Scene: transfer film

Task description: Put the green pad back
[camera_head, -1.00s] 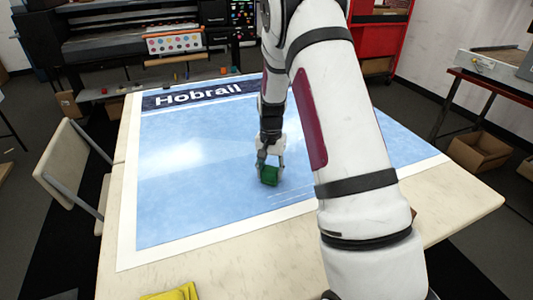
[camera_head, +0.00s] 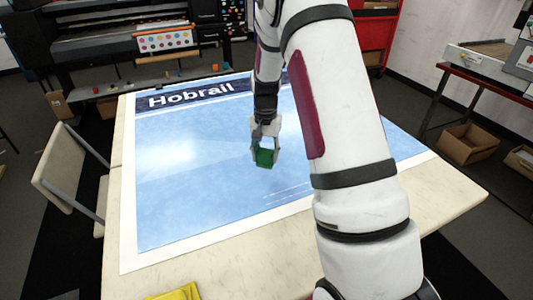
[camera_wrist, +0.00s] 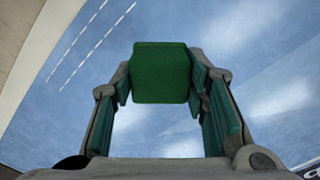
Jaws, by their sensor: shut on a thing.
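The green pad (camera_head: 265,158) is a small green block. It also shows in the wrist view (camera_wrist: 160,73), between the two fingers. My gripper (camera_head: 265,152) is shut on the pad and points down over the blue sheet (camera_head: 200,190). The pad looks to be held above the sheet; the exact height is hard to tell. In the wrist view my gripper (camera_wrist: 160,85) has a finger on each side of the pad.
The sheet, with a white border and a dark "Hobrail" band, lies on a pale table (camera_head: 230,265). A yellow cloth (camera_head: 175,292) lies at the table's front edge. A chair (camera_head: 70,170) stands at the left, a large printer (camera_head: 130,35) behind. The sheet's left part is clear.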

